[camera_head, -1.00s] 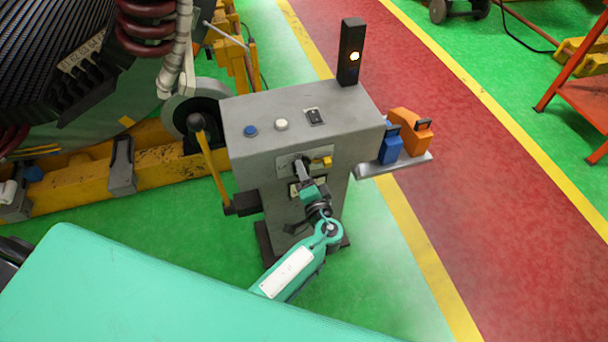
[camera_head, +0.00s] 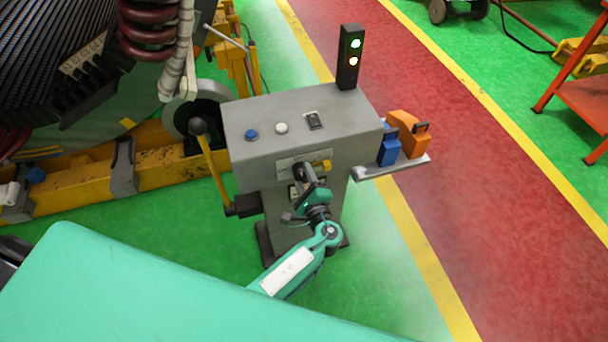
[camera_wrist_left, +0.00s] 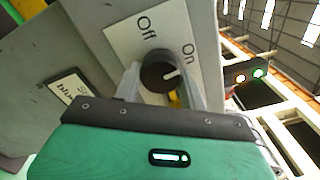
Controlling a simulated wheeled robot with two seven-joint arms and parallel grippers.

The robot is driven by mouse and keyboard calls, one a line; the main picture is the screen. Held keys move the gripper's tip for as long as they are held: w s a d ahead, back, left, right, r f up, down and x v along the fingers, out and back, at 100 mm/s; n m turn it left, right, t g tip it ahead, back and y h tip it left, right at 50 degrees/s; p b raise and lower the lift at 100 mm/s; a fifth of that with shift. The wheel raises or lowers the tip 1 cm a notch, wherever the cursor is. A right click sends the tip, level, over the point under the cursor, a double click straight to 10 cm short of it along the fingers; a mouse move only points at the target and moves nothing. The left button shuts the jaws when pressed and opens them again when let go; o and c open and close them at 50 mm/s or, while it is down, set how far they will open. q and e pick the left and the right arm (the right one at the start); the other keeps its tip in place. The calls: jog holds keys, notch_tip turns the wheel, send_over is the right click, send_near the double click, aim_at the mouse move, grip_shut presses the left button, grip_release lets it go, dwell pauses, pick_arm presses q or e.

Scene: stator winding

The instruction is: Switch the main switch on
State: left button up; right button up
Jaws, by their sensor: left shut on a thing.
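The main switch is a dark round knob (camera_wrist_left: 158,76) on a pale plate (camera_wrist_left: 125,37) marked "Off" and "On". Its white mark points to the right, towards "On". The plate is on the front of a grey control pedestal (camera_head: 300,128). My left gripper (camera_head: 302,174) is at this plate, reaching up from below. In the left wrist view its two fingers stand on either side of the knob, and the gripper (camera_wrist_left: 160,84) is shut on it. The arm hides part of the pedestal's front. My right gripper is out of view.
A signal post (camera_head: 349,70) on the pedestal shows a green light above a white one. A blue button (camera_head: 251,134) and a white button (camera_head: 281,128) are on top. A yellow lever (camera_head: 214,172) stands left. A side shelf (camera_head: 385,169) holds blue and orange items.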

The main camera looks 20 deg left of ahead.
pick_arm(q)
jog(key=shift+f+m, duration=0.1)
jog(key=shift+m, duration=0.5)
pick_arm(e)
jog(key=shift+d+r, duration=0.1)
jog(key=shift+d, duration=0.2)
pick_arm(q)
jog(key=shift+m, duration=0.3)
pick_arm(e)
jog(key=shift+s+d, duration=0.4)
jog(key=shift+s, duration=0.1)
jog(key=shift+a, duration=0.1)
